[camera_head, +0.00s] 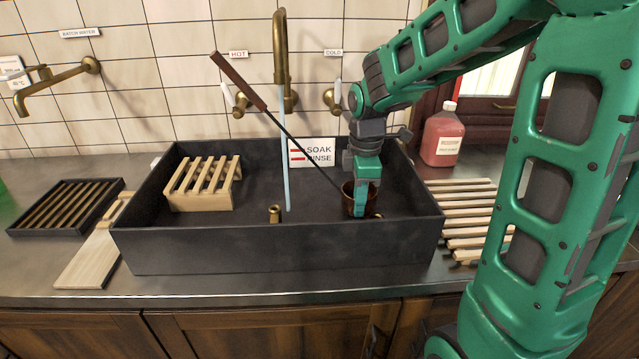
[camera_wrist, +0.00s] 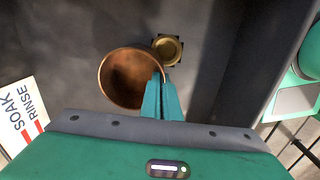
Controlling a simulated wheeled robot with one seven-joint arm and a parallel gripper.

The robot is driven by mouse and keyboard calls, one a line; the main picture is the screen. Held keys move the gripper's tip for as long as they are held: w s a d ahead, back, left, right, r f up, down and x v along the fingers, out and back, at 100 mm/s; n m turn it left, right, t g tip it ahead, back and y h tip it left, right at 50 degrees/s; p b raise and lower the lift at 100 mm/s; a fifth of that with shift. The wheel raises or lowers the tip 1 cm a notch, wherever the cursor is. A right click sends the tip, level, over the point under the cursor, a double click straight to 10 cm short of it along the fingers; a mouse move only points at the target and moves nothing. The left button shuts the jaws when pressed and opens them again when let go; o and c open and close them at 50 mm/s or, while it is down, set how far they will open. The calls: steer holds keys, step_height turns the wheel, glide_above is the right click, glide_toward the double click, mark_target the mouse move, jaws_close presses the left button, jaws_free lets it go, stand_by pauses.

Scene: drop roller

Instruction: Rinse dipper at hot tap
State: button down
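The dipper has a round copper cup (camera_head: 347,206) low in the right part of the dark sink (camera_head: 200,250). Its long dark handle (camera_head: 238,80) leans up to the left past the sink's back wall. My gripper (camera_head: 362,208) points down at the cup. In the wrist view the fingertips (camera_wrist: 161,92) are close together at the cup's rim, apparently pinching its wall; the copper cup (camera_wrist: 128,78) looks empty. A thin water stream (camera_head: 286,150) falls from the brass spout (camera_head: 281,45), left of the cup. The HOT label (camera_head: 238,54) is above the left valve (camera_head: 240,103).
A wooden rack (camera_head: 203,183) stands in the sink's left part. A SOAK/RINSE sign (camera_head: 312,152) is at the back. A brass fitting (camera_head: 275,212) is on the sink floor. A slatted rack (camera_head: 465,225) and red bottle (camera_head: 443,136) are right of the sink.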

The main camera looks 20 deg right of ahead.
steer(key=shift+s+d+r, duration=0.25)
steer(key=shift+s+r, duration=0.4)
steer(key=shift+s, duration=0.05)
steer(key=shift+s+d+r, duration=0.25)
steer(key=shift+s+r, duration=0.35)
steer(key=shift+s, duration=0.15)
steer(key=shift+s+d+r, duration=0.25)
steer(key=shift+s+r, duration=0.4)
steer(key=shift+s, duration=0.05)
